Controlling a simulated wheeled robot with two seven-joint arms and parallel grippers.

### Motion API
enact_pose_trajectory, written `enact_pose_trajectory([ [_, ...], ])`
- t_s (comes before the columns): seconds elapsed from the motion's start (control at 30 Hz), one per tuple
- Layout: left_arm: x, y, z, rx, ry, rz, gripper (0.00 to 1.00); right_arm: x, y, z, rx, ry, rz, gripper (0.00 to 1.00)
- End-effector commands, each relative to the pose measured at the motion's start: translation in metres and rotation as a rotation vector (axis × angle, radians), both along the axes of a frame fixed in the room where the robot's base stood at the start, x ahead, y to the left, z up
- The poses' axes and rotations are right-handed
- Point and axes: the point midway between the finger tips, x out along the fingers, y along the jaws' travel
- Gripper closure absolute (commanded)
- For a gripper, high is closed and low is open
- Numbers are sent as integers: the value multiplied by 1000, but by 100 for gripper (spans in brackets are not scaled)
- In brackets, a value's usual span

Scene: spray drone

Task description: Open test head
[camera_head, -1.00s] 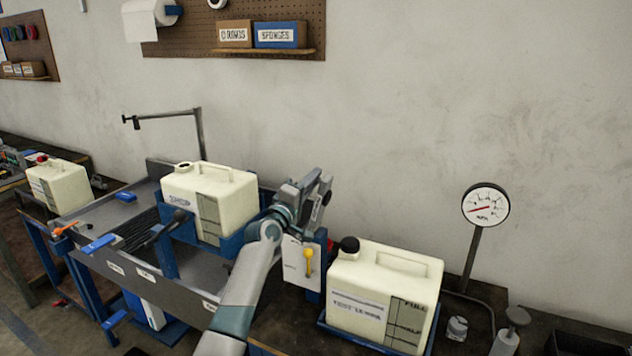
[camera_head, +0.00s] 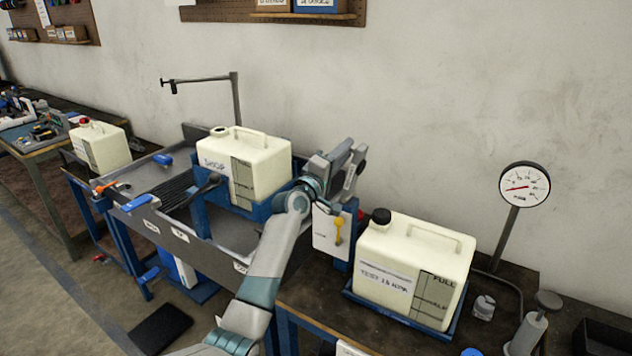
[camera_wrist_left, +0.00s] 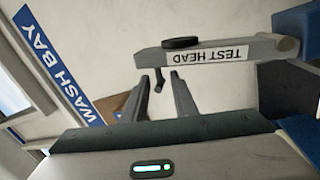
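The test head is a grey bar (camera_wrist_left: 215,54) with an upside-down "TEST HEAD" label in the left wrist view. It has a dark round cap and a small dark hooked piece hanging below it. My left gripper (camera_wrist_left: 160,80) has its two fingers apart, with the hooked piece showing between their tips. I cannot tell whether they touch it. In the head view my left gripper (camera_head: 338,167) is above a white panel with a yellow lever (camera_head: 339,230), and it partly hides the test head there. My right gripper is not in view.
A white jug (camera_head: 412,270) with a black cap stands right of the arm, below a pressure gauge (camera_head: 524,188). Another white jug (camera_head: 247,165) sits in a blue holder at the sink (camera_head: 235,232). A third jug (camera_head: 99,147) stands farther left.

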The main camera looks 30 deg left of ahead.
Motion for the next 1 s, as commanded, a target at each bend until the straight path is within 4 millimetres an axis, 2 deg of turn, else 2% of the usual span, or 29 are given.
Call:
enact_pose_trajectory([
  [0.7,-125,11,-27,1,-1,2,74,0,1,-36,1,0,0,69],
  [0.83,-140,12,-29,1,-1,2,74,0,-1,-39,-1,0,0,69],
  [1.0,-149,13,-29,0,-2,1,74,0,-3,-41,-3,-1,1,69],
])
